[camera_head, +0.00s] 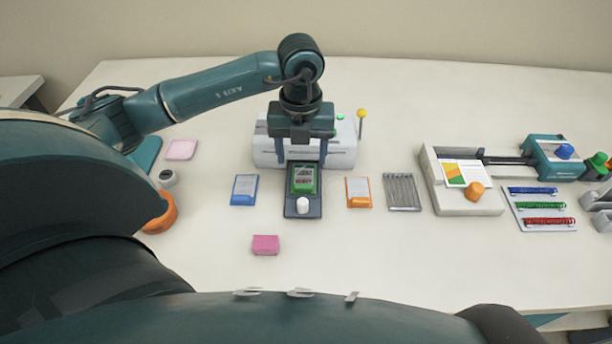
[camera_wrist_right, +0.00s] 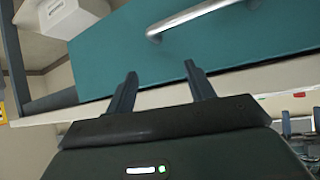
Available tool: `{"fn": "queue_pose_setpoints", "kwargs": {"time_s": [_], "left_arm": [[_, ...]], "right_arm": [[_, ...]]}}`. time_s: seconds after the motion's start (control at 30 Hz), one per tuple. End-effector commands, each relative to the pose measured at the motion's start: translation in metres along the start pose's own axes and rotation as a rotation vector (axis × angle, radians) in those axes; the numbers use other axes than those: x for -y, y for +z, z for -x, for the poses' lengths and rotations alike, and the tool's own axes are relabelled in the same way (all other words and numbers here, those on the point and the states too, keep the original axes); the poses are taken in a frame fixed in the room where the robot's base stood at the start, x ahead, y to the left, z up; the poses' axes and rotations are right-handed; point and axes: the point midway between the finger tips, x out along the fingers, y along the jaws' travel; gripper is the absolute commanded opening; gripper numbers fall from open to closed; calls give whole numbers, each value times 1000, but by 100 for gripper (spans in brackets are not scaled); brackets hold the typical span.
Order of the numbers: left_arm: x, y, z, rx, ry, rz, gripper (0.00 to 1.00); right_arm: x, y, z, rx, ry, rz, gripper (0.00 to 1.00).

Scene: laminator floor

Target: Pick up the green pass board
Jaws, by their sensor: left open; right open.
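The green pass board (camera_head: 304,183) lies in a dark blue holder (camera_head: 290,211) with a white knob (camera_head: 303,205) at its front, in front of the white laminator (camera_head: 264,148). My left gripper (camera_head: 302,159) is open and points down over the far end of the holder, its fingers on either side in the picture. It hides part of the laminator. Whether the fingers touch anything I cannot tell. My right gripper (camera_wrist_right: 162,82) is open and empty in the right wrist view, in front of a teal panel with a metal handle (camera_wrist_right: 200,18).
A blue card holder (camera_head: 244,190) and an orange one (camera_head: 359,192) flank the dark holder. A rack of metal rods (camera_head: 402,192) and a grey tray unit (camera_head: 460,205) stand to the right. A pink block (camera_head: 265,245) lies in front; the table's front middle is mostly clear.

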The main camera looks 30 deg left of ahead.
Motion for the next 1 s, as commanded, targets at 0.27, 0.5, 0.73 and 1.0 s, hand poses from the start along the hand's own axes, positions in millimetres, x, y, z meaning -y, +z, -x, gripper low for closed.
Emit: {"fn": "queue_pose_setpoints", "kwargs": {"time_s": [0.27,0.5,0.73,1.0], "left_arm": [[0,-1,-35,-1,-1,-2,62],[1,0,-60,-4,1,-1,62],[2,0,-87,-2,-1,-2,62],[2,0,-88,0,-2,-2,59]], "right_arm": [[-2,7,1,22,7,-6,54],[-4,-4,5,19,16,-11,54],[-6,-6,3,20,23,-16,54],[-7,-1,2,30,24,-16,54]]}}
